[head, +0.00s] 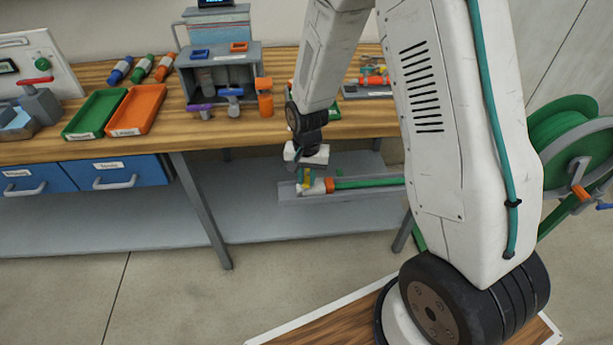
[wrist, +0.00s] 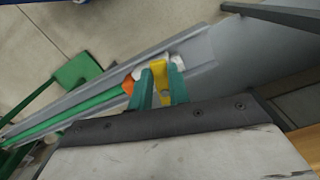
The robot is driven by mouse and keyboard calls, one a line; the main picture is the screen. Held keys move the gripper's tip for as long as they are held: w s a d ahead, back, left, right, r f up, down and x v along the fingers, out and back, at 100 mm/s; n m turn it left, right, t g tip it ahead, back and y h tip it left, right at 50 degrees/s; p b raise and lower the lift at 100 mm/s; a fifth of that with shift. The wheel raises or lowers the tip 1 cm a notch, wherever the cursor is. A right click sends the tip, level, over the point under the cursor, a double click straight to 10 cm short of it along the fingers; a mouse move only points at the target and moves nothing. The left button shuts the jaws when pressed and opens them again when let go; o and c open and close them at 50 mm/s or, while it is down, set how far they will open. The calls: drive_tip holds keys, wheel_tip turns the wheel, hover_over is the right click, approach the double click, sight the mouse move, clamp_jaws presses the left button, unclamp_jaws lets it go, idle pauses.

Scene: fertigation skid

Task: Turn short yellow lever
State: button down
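The short yellow lever (wrist: 160,74) stands up between my two teal fingertips in the wrist view. It sits on a white and orange valve fitting (wrist: 177,62) that lies in a grey channel. My gripper (wrist: 161,82) is shut on the lever, with a finger against each side. In the head view my gripper (head: 306,174) reaches down to the same fitting (head: 318,186) below the bench top. A small yellow part shows at its fingers there, and the contact is too small to judge.
A green hose (head: 368,182) runs right from the fitting along the grey channel (head: 288,196). The wooden bench top (head: 220,132) overhangs behind my gripper, with table legs (head: 203,212) to the left. A green hose reel (head: 566,135) stands at the right.

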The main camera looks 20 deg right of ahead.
drive_tip(key=shift+s+d+n, duration=0.1)
drive_tip(key=shift+d+n, duration=0.1)
drive_tip(key=shift+n, duration=0.55)
drive_tip(key=shift+s+d+n, duration=0.1)
drive_tip(key=shift+d+n, duration=0.1)
drive_tip(key=shift+n, duration=0.55)
drive_tip(key=c, duration=1.3)
unclamp_jaws()
drive_tip(key=shift+r, duration=0.15)
wheel_tip(320, 180, up, 8)
drive_tip(key=shift+f, duration=0.2)
